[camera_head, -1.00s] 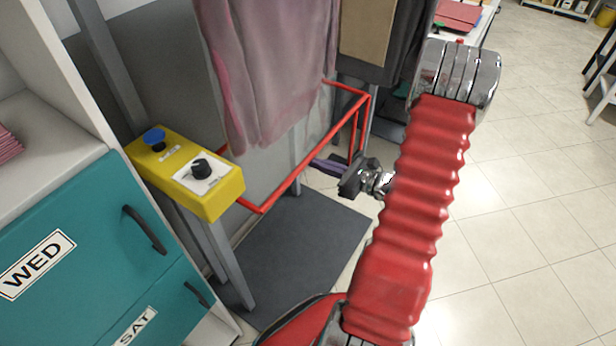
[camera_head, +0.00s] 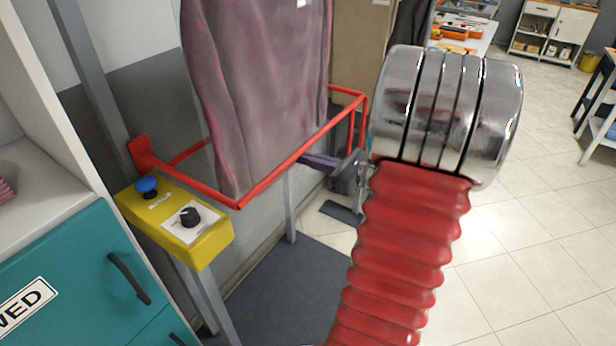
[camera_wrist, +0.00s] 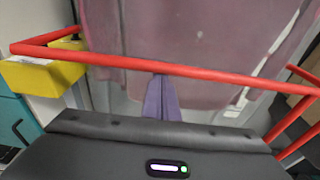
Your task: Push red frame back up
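The red frame (camera_head: 290,163) is a rail around a hanging mauve garment (camera_head: 255,90), with its front corner above the yellow control box. My gripper (camera_head: 312,160), with purple fingers, is at the frame's front bar from the right. In the wrist view the red bar (camera_wrist: 210,68) runs across the picture, and my gripper's fingers (camera_wrist: 161,82) are together, their tips at the bar's lower edge. Nothing shows between them. Contact with the bar looks likely, but I cannot be certain. The tips' far side is hidden by the bar.
The yellow control box (camera_head: 212,243) has a blue button and a black knob, and stands on a grey post left of the frame. Teal drawers (camera_head: 75,262) are at the left. A dark mat (camera_head: 290,300) lies below. Open tiled floor (camera_head: 540,220) is at the right.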

